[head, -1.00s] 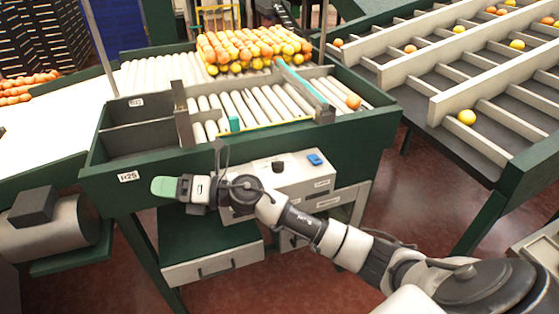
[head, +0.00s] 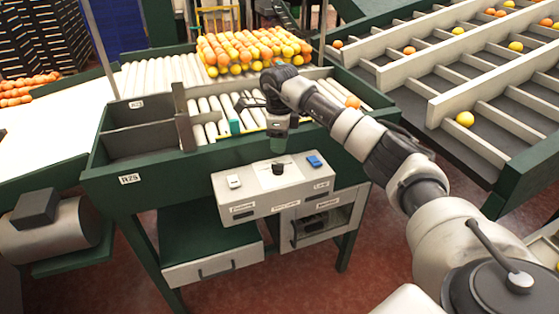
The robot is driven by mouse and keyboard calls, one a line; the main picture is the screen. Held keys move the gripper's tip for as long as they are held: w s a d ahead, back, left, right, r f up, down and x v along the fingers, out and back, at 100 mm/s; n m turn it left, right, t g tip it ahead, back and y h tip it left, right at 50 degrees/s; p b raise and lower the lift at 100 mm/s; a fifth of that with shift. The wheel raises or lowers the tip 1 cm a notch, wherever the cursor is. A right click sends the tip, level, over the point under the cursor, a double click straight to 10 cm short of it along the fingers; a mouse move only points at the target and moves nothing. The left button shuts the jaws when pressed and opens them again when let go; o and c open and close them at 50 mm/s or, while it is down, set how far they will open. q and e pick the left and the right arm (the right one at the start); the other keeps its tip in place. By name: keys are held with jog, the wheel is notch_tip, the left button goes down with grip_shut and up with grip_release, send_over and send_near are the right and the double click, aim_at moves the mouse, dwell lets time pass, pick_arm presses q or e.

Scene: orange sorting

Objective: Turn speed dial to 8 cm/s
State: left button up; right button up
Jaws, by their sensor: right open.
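The control box (head: 256,197) has a sloped grey top on the front of the green sorting table. A small black dial (head: 278,169) sits on a pale plate in the middle of that top. Its scale and setting are too small to read. My right gripper (head: 279,148) points down just above the dial, its greenish fingers open. A small gap seems to lie between fingertips and dial, but I cannot tell whether they touch. My left gripper is not in view.
A white switch (head: 233,181) is left of the dial and a blue button (head: 314,161) right of it. The green table wall (head: 190,163) rises behind the box. Oranges are heaped on the rollers behind. A drawer (head: 213,267) is below.

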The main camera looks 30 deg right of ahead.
aim_at(280, 164)
notch_tip(280, 164, down, 8)
jog(key=shift+r+p, duration=0.1)
jog(key=shift+p, duration=0.9)
jog(key=shift+c, duration=0.3)
grip_shut()
